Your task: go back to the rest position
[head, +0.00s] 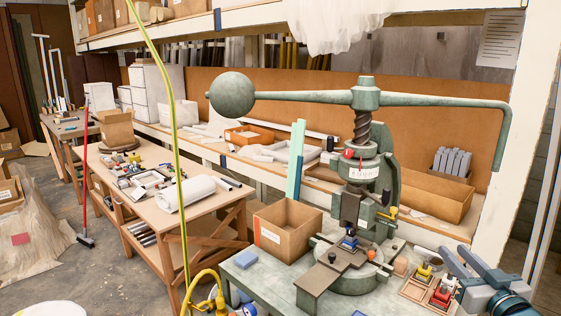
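The green fly press (361,170) stands on the grey-green workbench (262,284), with its ball-ended lever (300,96) across the top. A small blue-topped piece (348,243) sits under the ram on the press bed. My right gripper (453,252) reaches in at the lower right, right of the press. Its two grey fingers are apart, with nothing visible between them. It is close to a wooden tray (413,291) holding small yellow and red pieces (441,293); I cannot tell its height above the bench. My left gripper is not in view.
An open cardboard box (287,229) stands left of the press. A yellow-green cable (172,110) hangs in front, with a yellow fitting (207,290) at the bottom. A cluttered wooden table (206,205) is farther left. Bare floor (118,275) shows at lower left.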

